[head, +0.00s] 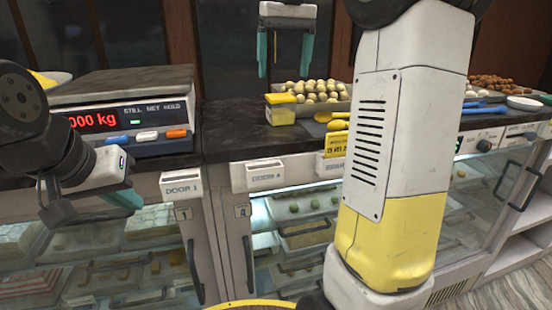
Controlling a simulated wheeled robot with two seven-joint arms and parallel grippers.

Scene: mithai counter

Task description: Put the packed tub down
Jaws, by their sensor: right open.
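A small tub with a yellow lid (281,109) stands upright on the dark counter top (237,130), at the near left corner of a tray of round sweets. My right gripper (285,71) hangs above and behind the tub in the picture, fingers pointing down. Its two teal fingers are wide apart with nothing between them, clear of the tub. My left gripper (112,196) is low at the left, in front of the cabinet doors. It is seen side-on, so its finger gap does not show clearly.
A weighing scale (125,115) with a red display stands at the left. Trays of pale sweets (318,92) and brown sweets (493,84) sit on the counter. A yellow scoop (333,117) lies beside the tub. My own arm hides the middle right. Glass-fronted cabinets are below.

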